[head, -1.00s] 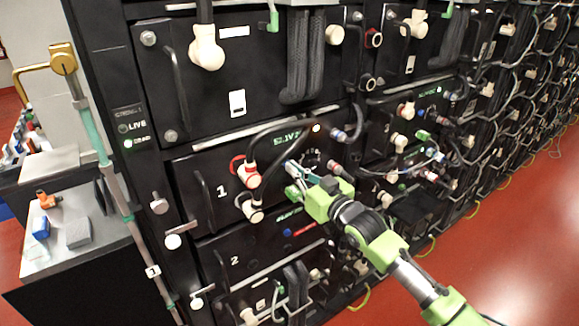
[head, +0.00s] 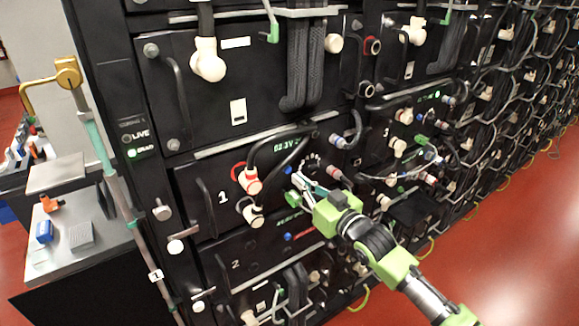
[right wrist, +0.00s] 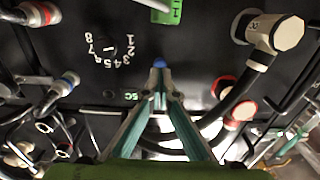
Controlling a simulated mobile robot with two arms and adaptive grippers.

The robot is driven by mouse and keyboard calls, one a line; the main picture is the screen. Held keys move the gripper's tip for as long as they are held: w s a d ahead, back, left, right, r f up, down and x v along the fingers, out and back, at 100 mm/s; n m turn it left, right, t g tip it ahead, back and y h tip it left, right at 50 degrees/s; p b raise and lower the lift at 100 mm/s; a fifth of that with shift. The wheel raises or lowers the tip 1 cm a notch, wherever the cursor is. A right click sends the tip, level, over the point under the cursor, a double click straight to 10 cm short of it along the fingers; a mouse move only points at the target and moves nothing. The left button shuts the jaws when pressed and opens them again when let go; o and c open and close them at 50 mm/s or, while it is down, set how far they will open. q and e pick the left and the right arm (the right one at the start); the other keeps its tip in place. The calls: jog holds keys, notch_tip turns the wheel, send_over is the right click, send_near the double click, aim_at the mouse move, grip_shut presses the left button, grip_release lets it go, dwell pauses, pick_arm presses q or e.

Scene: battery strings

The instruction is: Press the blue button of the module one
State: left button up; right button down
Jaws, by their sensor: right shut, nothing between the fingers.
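Module one (head: 222,197) is the black front panel marked 1, with a green display (head: 291,142) at its upper right. Its small blue button (head: 287,170) is on the panel below the display. In the right wrist view the blue button (right wrist: 159,63) shows straight beyond my fingertips. My right gripper (head: 297,181) is shut and empty, with its fingertips just below and right of the button in the head view. It also shows in the right wrist view (right wrist: 160,91). I cannot tell whether the tips touch the button. My left gripper is not in view.
A red-collared connector (head: 250,181) and a cream connector (head: 253,215) with black cables stick out left of the button. A round numbered dial (right wrist: 108,48) is near it. Module two (head: 236,264) is below. A grey side table (head: 80,215) stands at left.

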jog(key=p+v, duration=0.2)
jog(key=v, duration=0.2)
jog(key=shift+s, duration=0.1)
dwell(0.3)
jog(key=s+d+f+m+g+h+b, duration=0.1)
jog(key=d+f+h, duration=0.25)
jog(key=f, duration=0.85)
jog(key=s+d+f+m+g+h, duration=0.15)
jog(key=d+f, duration=0.35)
jog(key=f, duration=0.7)
jog(key=s+d+f+m+g+h+b, duration=0.1)
jog(key=s+d+f+h, duration=0.15)
jog(key=s+f, duration=0.6)
jog(key=s+d+f+m+g+h+b, duration=0.15)
jog(key=s+d+f, duration=0.25)
jog(key=f, duration=0.9)
jog(key=s+d+f+g, duration=0.2)
jog(key=s+f, duration=0.5)
jog(key=s, duration=0.7)
jog(key=s+d+f+g+h, duration=0.1)
jog(key=s+f+g, duration=0.2)
jog(key=s+f, duration=0.4)
jog(key=s+d+f+g, duration=0.2)
jog(key=s+f, duration=0.5)
jog(key=s, duration=1.6)
jog(key=shift+d+f+g+h+b, duration=0.3)
jog(key=shift+g+b, duration=0.15)
jog(key=shift+g, duration=0.35)
